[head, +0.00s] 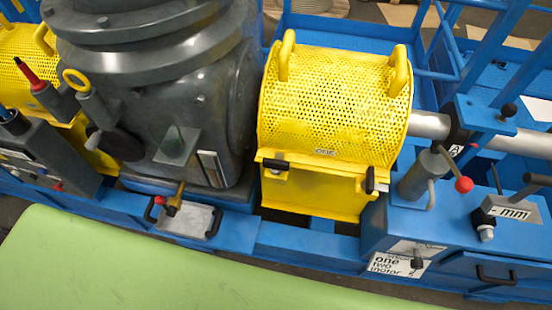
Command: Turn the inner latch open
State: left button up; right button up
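A yellow perforated chain guard (335,100) with two loop handles on top sits on the blue frame in the middle. Two black latches are on its front lower edge: one at the left corner (275,165) and one at the right corner (371,181). The left latch lies roughly level, the right one stands roughly upright. I cannot tell from this view which is the inner latch, or whether either is open. Neither of my grippers is in view.
A large dark grey housing (160,90) stands left of the guard. A red-knobbed lever (464,184) and a grey shaft (430,124) are to its right. A blue frame (300,243) runs along the front. The pale green surface (150,270) in front is clear.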

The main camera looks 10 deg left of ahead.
aim_at(277, 164)
jog(key=l+u, duration=0.4)
jog(key=k+l+u, duration=0.1)
jog(key=l+u, duration=0.35)
jog(key=k+l+u, duration=0.15)
jog(key=l+u, duration=0.25)
jog(key=k+l, duration=0.05)
jog(key=l, duration=0.05)
